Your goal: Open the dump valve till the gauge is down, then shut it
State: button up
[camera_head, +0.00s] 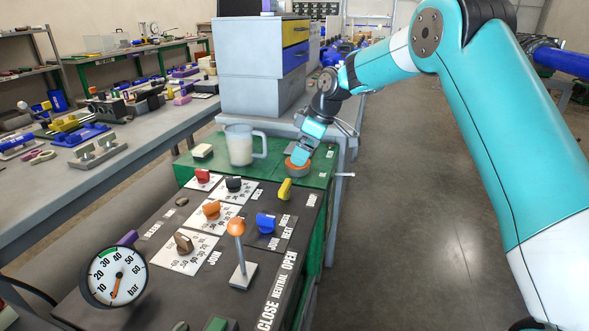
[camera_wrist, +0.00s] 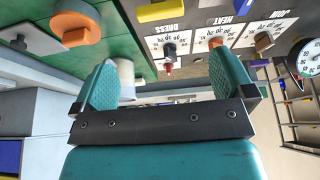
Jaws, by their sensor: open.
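The pressure gauge (camera_head: 116,277) is a white round dial marked in bar at the panel's front left; its orange needle points down, slightly left, below the 10. It shows partly in the wrist view (camera_wrist: 309,58). The panel carries a yellow handle (camera_head: 285,189) at its right rear and a purple handle (camera_head: 127,238) beside the gauge. Their small labels are unreadable, so I cannot tell which is the dump valve. My gripper (camera_head: 301,155) is at the orange round piece on the green top, away from both handles. In the wrist view its teal fingers (camera_wrist: 165,82) are apart and empty.
An orange-ball lever (camera_head: 237,228) stands on the panel by CLOSE, NEUTRAL and OPEN. Red, black, orange, brown and blue knobs (camera_head: 266,223) surround it. A clear mug (camera_head: 239,146) stands left of my gripper, beside the orange piece (camera_head: 298,169). Floor on the right is clear.

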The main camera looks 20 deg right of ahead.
jog(key=shift+v, duration=2.4)
jog(key=s+a+r+m+p, duration=0.1)
jog(key=s+a+r, duration=0.2)
jog(key=s, duration=0.3)
jog(key=s+a+r+g+p, duration=0.1)
jog(key=s+a+r, duration=0.2)
jog(key=s, duration=0.3)
jog(key=s+a+r+m+p, duration=0.1)
jog(key=s+a+r, duration=0.2)
jog(key=s, duration=0.3)
jog(key=s+a+m+g+p, duration=0.1)
jog(key=s+a+m+p, duration=0.1)
jog(key=s, duration=2)
jog(key=shift+f+g+p, duration=0.3)
jog(key=shift+f, duration=0.05)
jog(key=shift+c, duration=0.5)
